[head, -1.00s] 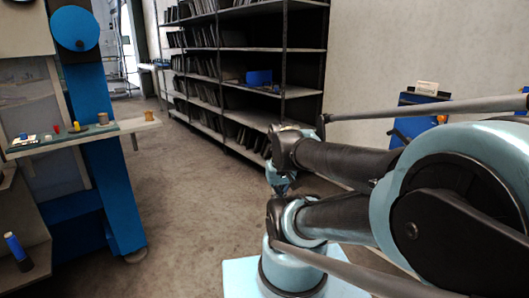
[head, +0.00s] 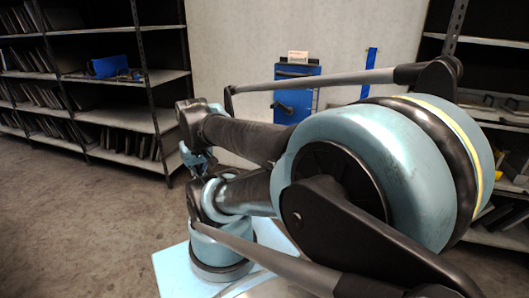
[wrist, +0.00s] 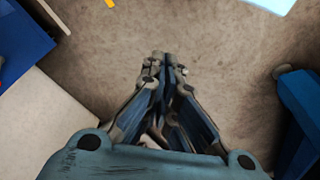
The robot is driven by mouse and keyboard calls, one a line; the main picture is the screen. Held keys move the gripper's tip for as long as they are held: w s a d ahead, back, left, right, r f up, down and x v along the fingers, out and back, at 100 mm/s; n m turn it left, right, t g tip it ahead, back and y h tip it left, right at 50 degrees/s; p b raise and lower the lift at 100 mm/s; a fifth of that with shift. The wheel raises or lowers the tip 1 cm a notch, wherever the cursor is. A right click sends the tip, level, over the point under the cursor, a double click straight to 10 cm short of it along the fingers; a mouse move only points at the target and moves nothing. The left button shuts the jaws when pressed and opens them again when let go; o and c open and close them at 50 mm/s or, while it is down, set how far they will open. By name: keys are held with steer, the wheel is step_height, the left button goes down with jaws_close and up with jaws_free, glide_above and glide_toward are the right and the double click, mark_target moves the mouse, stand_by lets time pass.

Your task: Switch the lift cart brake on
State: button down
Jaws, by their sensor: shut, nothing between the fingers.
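I cannot make out a lift cart or its brake for certain in either view. My gripper (wrist: 163,60) is shut and empty in the wrist view, its fingertips together over bare brown floor. In the head view my arm is folded in front, and the gripper end is small and partly hidden by the arm. A blue wall box (head: 295,83) with a dark handle shows behind my arm, partly covered by it. I cannot tell whether it belongs to the cart.
Dark shelves (head: 130,75) with upright plates stand at the left, and another shelf unit (head: 497,85) at the right. Floor (head: 80,215) is clear at the left. In the wrist view, a blue part (wrist: 300,115) is at the right and a pale panel (wrist: 45,115) at the left.

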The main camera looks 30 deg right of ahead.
steer(key=w+d+r+n+g+h, duration=0.1)
steer(key=w+d+r+n+h, duration=0.1)
steer(key=w+d+r, duration=0.45)
steer(key=w+d+r+n+g+h, duration=0.1)
steer(key=w+d+r, duration=0.25)
steer(key=w, duration=0.55)
steer(key=w+d+n+g+h, duration=0.1)
steer(key=w+d+n, duration=0.1)
steer(key=w+d, duration=0.5)
steer(key=w+d+n+g+h, duration=0.15)
steer(key=w+d, duration=0.25)
steer(key=w, duration=0.7)
steer(key=w+d+f+n+g+h, duration=0.2)
steer(key=w+d+f, duration=0.9)
steer(key=w, duration=0.1)
steer(key=w+d+f+n+g, duration=0.1)
steer(key=w+d+f, duration=0.1)
steer(key=d+f, duration=0.3)
steer(key=w+d+f+g+h, duration=0.1)
steer(key=d+f, duration=0.4)
steer(key=f, duration=0.7)
steer(key=shift+w+d+f+n+g, duration=0.35)
steer(key=shift+w+f+g, duration=0.1)
steer(key=shift+w, duration=0.15)
